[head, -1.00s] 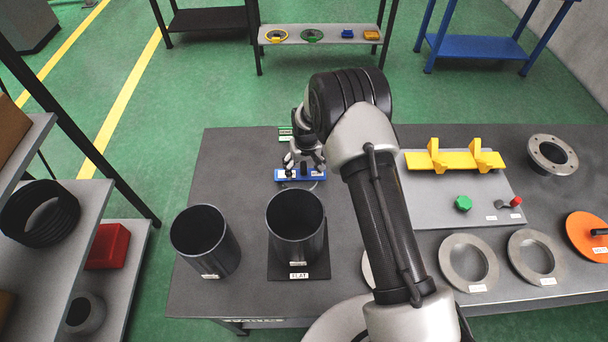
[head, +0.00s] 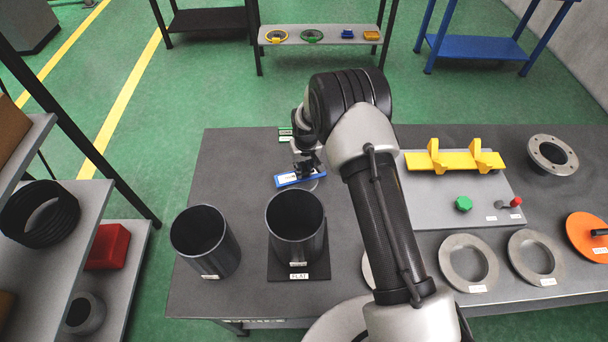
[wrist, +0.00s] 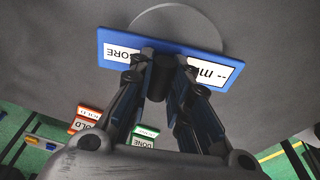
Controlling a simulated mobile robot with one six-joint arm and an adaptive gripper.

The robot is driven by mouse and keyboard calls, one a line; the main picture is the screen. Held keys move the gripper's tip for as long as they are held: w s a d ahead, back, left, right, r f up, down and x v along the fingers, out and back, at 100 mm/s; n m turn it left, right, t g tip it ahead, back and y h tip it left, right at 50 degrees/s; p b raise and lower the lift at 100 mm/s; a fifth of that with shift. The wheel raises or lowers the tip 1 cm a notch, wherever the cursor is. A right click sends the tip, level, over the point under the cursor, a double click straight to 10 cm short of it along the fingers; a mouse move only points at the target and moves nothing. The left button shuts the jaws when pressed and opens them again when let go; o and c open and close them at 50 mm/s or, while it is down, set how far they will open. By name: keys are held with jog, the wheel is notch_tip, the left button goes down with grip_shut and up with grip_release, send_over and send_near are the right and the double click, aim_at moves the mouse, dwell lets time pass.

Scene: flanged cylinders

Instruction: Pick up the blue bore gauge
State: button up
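The blue bore gauge is a blue plate with a white label, at the table's back left in the head view (head: 288,181). In the wrist view the plate (wrist: 115,40) spans the top, its label partly covered by my fingers, and a dark round post stands at its middle. My gripper (wrist: 163,65) has its two fingers closed in on either side of this post. In the head view my gripper (head: 307,168) sits over the gauge, partly hidden by my arm. Whether the gauge is clear of the table is hard to tell.
Two dark open cylinders (head: 204,240) (head: 296,229) stand in front of the gauge, the right one on a black labelled mat (head: 299,272). A grey board (head: 430,185) with a yellow holder (head: 455,160) and several flanged rings lie to the right. Small cards (wrist: 86,121) lie beyond my gripper.

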aim_at(303, 165)
grip_shut()
jog(key=shift+r, duration=0.15)
jog(key=shift+r+p, duration=0.75)
jog(key=shift+r, duration=1.15)
